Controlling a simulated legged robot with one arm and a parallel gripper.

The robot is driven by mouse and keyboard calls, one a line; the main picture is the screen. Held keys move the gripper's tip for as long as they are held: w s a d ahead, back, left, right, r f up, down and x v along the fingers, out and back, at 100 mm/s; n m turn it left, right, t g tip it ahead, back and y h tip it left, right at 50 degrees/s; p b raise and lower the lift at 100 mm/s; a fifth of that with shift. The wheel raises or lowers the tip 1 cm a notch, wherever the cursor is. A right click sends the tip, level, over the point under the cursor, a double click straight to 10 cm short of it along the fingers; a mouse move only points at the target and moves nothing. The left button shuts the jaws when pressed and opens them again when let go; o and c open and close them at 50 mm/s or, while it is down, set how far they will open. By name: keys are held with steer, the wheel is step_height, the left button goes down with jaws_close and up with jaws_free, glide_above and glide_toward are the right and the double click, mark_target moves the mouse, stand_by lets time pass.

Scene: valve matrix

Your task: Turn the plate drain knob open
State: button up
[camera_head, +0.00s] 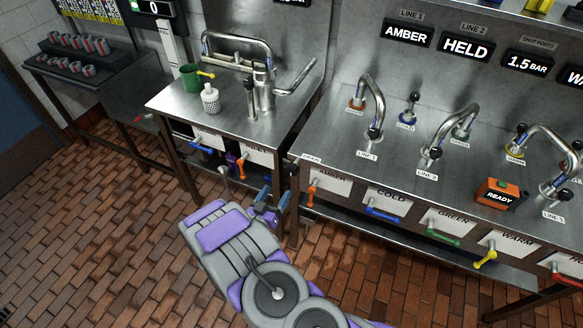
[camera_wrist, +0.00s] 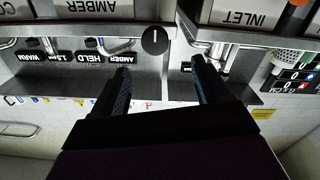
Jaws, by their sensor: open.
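My gripper (camera_head: 273,198) is open and empty, with its blue fingers raised toward the gap between the two steel counters. In the wrist view, which is upside down, the fingers (camera_wrist: 160,72) stand apart. A round black knob with a white line (camera_wrist: 155,41) shows between and beyond the fingertips, apart from them, near the corner of the AMBER counter. It looks like the drain knob, but I cannot read a label on it there. In the head view a small label (camera_head: 312,158), perhaps DRAIN, is on that counter's corner; I cannot make out the knob there.
An orange handle (camera_head: 312,191) hangs under the AMBER label, close right of my gripper. Blue (camera_head: 383,214), green (camera_head: 443,236) and yellow (camera_head: 486,257) handles follow along the right counter (camera_head: 330,125). The left counter (camera_head: 185,100) holds a green mug (camera_head: 190,77). The brick floor is clear.

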mark_target(290, 172)
steer(key=x, duration=0.3)
steer(key=d+b+x, duration=0.1)
steer(key=x, duration=0.2)
steer(key=shift+w+d+r, duration=0.1)
steer(key=shift+w+d, duration=0.05)
steer(key=shift+d, duration=0.1)
steer(key=x, duration=0.4)
steer(key=a+b+x, duration=0.1)
steer(key=x, duration=0.1)
steer(key=shift+w, duration=0.15)
steer(key=shift+w+d, duration=0.4)
steer(key=shift+d, duration=0.1)
steer(key=shift+a, duration=0.2)
steer(key=c, duration=1)
